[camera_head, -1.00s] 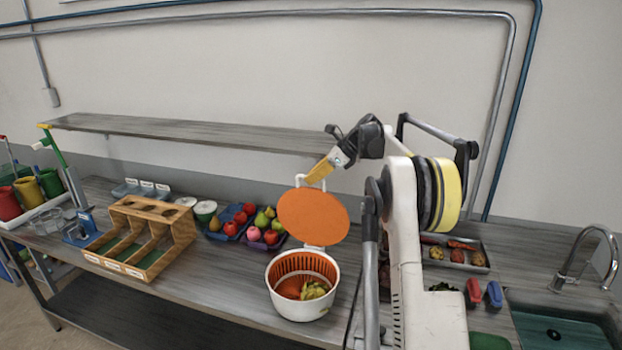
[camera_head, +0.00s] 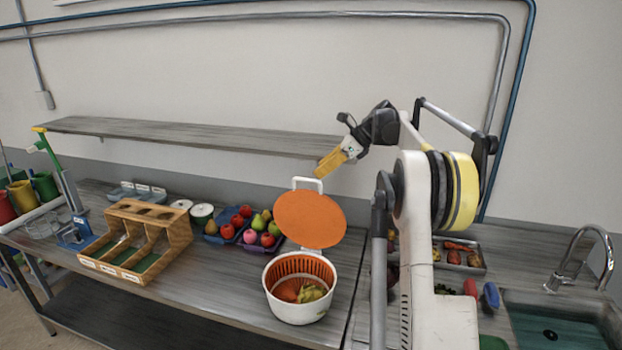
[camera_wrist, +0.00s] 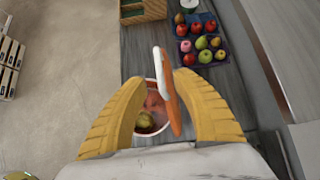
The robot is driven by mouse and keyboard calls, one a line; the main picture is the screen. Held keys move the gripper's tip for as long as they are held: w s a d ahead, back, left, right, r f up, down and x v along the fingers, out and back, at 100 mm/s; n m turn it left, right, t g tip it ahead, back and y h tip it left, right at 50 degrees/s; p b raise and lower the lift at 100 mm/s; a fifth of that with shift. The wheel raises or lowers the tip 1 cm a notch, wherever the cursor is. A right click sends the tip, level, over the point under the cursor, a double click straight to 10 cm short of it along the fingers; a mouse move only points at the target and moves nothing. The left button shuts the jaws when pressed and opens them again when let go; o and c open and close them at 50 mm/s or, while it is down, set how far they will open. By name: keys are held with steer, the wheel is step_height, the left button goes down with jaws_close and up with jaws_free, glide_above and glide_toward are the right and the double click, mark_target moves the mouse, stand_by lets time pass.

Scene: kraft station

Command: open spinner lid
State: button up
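The salad spinner (camera_head: 300,308) is a white bowl with an orange basket, standing on the counter with pale green-yellow pieces inside. Its round orange lid (camera_head: 310,220) stands raised, tilted up at the back of the bowl, with a white handle (camera_head: 307,184) at its top. Nothing is held.
A wooden compartment box (camera_head: 140,240) stands to the left. Trays of fruit (camera_head: 245,226) lie behind the spinner. A shelf (camera_head: 190,135) runs along the wall near my gripper. A sink (camera_head: 560,320) is at the right. Counter in front of the box is clear.

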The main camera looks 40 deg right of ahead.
steer(key=v, duration=0.5)
steer(key=shift+s+d+r, duration=0.1)
stand_by(0.3)
steer(key=s+a+f+n+g+h+b, duration=0.1)
steer(key=s+a+f+n+b, duration=0.25)
steer(key=a, duration=0.45)
steer(key=s+a+f+n+h+b, duration=0.1)
steer(key=s+a+f+n+b, duration=0.25)
steer(key=a, duration=0.55)
steer(key=s+a+f+n+g+h+b, duration=0.1)
steer(key=s+a+f+n+b, duration=0.1)
steer(key=a+n+b, duration=0.45)
steer(key=s+a+f+n+b, duration=0.2)
steer(key=s+a+f+n, duration=0.3)
steer(key=s+f, duration=0.2)
steer(key=s+a+f+n+t+h+b, duration=0.1)
steer(key=s+a+f+n+b, duration=0.2)
steer(key=s+f, duration=0.5)
steer(key=s+a+f+n+h+b, duration=0.1)
steer(key=s+a+f+n+b, duration=0.2)
steer(key=s+a+f+n, duration=0.3)
step_height(320, 180, down, 4)
steer(key=shift+s+a+r+n+t, duration=0.25)
steer(key=shift+s+a+n+t, duration=0.15)
steer(key=shift+s+a, duration=0.7)
